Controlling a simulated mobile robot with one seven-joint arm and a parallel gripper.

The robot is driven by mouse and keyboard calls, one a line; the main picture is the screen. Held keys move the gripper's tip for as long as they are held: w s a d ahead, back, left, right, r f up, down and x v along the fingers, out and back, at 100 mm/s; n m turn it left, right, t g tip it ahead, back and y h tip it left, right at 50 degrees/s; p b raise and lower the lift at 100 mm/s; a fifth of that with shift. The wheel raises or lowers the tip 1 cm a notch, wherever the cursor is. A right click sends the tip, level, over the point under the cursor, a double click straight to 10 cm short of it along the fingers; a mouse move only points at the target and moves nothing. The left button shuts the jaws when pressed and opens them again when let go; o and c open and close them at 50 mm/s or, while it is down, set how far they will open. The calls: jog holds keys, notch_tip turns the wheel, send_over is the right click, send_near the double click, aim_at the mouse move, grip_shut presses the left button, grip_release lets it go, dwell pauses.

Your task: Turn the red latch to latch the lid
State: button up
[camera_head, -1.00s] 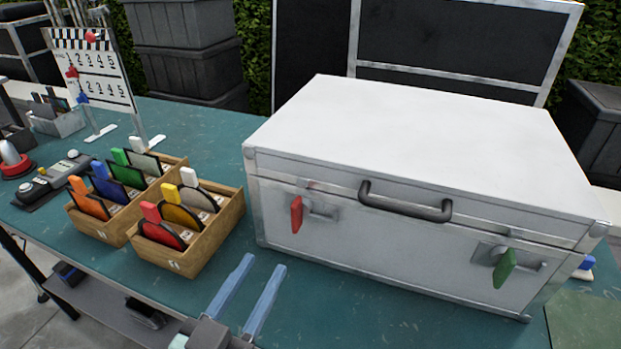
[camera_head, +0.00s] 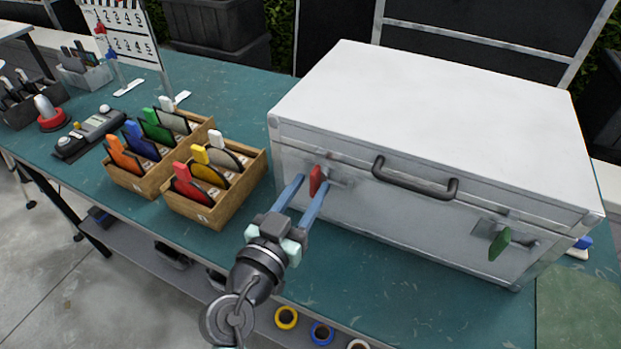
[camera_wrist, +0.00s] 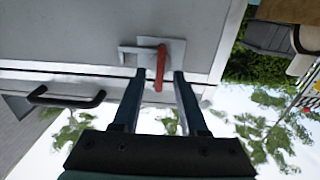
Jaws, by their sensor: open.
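A white case (camera_head: 420,120) with its lid down stands on the teal table. The red latch (camera_head: 317,180) is on the left of its front face, its handle hanging roughly upright. A green latch (camera_head: 499,243) is on the right of the same face. My gripper (camera_head: 307,186) is open at the red latch, with one blue finger on each side of it. In the wrist view the red latch (camera_wrist: 160,66) shows between the two fingertips (camera_wrist: 158,76), with gaps on both sides. I cannot tell whether either finger touches it.
A black carry handle (camera_head: 415,180) sticks out between the latches. Wooden boxes (camera_head: 222,205) with coloured tabbed discs stand to the left of the case. The table (camera_head: 390,290) in front of the case is clear. Tape rolls (camera_head: 286,318) lie below the table edge.

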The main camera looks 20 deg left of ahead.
jog(key=shift+w, duration=0.65)
grip_shut()
